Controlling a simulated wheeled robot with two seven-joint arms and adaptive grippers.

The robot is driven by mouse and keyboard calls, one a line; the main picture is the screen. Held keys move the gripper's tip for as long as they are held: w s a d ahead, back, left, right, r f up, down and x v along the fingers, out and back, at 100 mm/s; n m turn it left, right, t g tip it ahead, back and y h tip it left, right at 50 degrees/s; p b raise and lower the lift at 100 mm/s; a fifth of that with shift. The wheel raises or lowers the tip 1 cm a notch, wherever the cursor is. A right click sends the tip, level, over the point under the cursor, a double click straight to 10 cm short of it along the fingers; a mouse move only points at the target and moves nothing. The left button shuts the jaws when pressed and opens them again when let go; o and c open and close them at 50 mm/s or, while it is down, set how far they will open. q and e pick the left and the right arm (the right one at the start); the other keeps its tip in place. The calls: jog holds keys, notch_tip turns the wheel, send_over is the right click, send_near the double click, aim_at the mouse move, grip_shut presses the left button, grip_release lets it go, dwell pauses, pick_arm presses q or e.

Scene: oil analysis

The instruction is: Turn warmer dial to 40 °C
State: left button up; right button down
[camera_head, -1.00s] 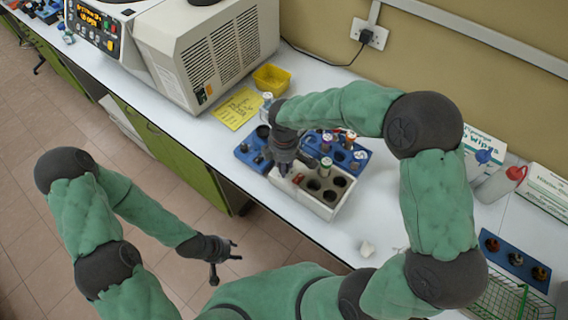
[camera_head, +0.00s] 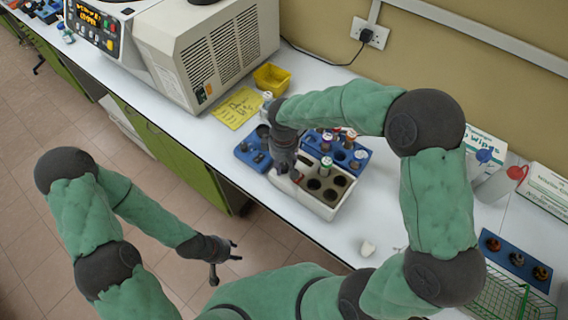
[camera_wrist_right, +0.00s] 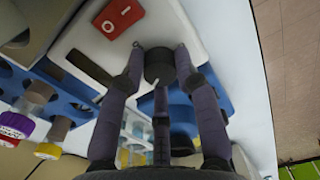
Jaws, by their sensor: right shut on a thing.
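The warmer (camera_head: 335,205) is a white block with several dark round wells, on the bench in the head view. Its white face with a red rocker switch (camera_wrist_right: 118,18) fills the top of the right wrist view. A dark grey round dial (camera_wrist_right: 159,66) sits on that face below the switch. My right gripper (camera_head: 287,172) is at the left end of the warmer. In the wrist view its fingers (camera_wrist_right: 160,75) are shut around the dial. I cannot read any dial marks. My left gripper (camera_head: 226,262) hangs over the floor, empty, with its fingers apart.
A blue rack (camera_head: 352,144) with capped vials stands behind the warmer. A blue block (camera_head: 248,148) is at its left. A beige machine (camera_head: 205,50), yellow tray (camera_head: 272,77), wash bottle (camera_head: 497,184) and green wire basket (camera_head: 500,302) stand farther out. The bench right of the warmer is mostly clear.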

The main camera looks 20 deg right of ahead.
aim_at(284, 166)
dwell(0.4)
jog(key=c, duration=0.9)
grip_release()
notch_tip(284, 166, up, 12)
jog(key=shift+f, duration=0.1)
